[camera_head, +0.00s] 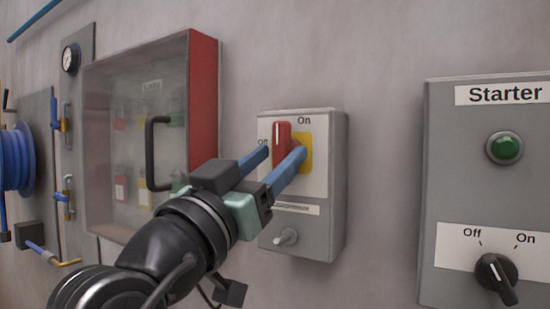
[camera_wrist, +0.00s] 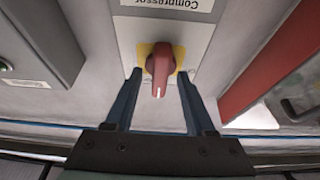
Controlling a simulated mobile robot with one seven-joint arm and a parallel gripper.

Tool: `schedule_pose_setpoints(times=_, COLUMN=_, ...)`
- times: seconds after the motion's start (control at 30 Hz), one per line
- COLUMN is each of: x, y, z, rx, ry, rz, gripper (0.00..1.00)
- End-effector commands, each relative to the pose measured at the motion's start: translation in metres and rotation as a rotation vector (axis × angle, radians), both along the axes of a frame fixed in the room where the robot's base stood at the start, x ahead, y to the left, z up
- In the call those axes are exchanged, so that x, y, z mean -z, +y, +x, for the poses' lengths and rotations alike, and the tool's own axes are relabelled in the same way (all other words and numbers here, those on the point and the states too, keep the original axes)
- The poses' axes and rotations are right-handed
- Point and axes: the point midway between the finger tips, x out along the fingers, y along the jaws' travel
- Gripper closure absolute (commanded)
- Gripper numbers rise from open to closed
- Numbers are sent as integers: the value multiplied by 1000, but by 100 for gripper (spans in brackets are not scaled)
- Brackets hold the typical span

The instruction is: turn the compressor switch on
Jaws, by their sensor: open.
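The compressor switch is a red rotary handle (camera_head: 282,142) on a yellow plate (camera_head: 308,153), on a grey wall box (camera_head: 333,185). "Off" is printed to the handle's left and "On" to its upper right. The handle stands about upright, between the two words. My gripper (camera_head: 284,152) is open, one blue finger on each side of the handle. In the wrist view, the red handle (camera_wrist: 160,66) lies between the fingertips of my gripper (camera_wrist: 158,75), with a gap on both sides. The "Compressor" label (camera_wrist: 168,4) appears upside down there. My fingers hide part of the plate in the head view.
A Starter panel (camera_head: 450,200) with a green button (camera_head: 505,148) and black knob (camera_head: 495,272) is on the right. A red-framed clear cabinet (camera_head: 204,95) with padlocks is left of the switch box. A small lever (camera_head: 286,237) sits below the handle.

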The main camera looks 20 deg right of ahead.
Motion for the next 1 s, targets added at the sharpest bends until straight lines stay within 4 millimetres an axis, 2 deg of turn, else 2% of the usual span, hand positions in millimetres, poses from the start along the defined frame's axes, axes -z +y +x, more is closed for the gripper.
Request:
schedule_pose_setpoints(times=0.53, x=42, y=78, z=-59, rx=-4, ry=-1, rz=-2, gripper=45)
schedule_pose_setpoints(times=0.7, x=47, y=89, z=-68, rx=-1, ry=0, rz=-1, gripper=45)
schedule_pose_setpoints(times=1.0, x=48, y=91, z=-70, rx=-1, ry=-1, rz=0, gripper=45)
